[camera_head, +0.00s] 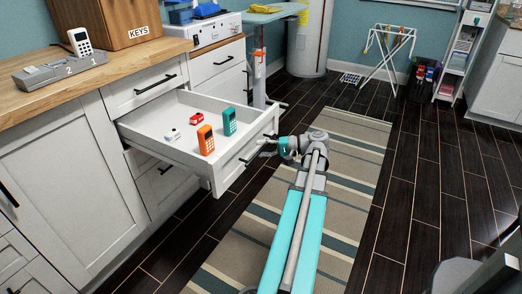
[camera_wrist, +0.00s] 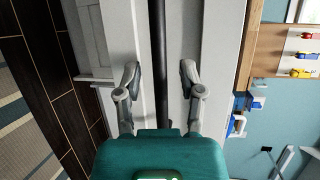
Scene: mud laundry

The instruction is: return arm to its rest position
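My gripper (camera_wrist: 160,74) is open, with its two fingers spread apart on either side of a dark bar handle (camera_wrist: 160,45) in the wrist view. Neither finger appears to touch the bar. In the head view my gripper (camera_head: 268,147) is at the front of a pulled-out white drawer (camera_head: 190,165), close to its handle. My arm stretches forward from the bottom of the head view, above the striped rug. The exact gap between gripper and handle is hard to tell.
The drawer holds an orange handset (camera_head: 206,139), a teal handset (camera_head: 230,121), a red item (camera_head: 196,118) and a small white item (camera_head: 172,134). A wooden counter (camera_head: 120,70) stands above.

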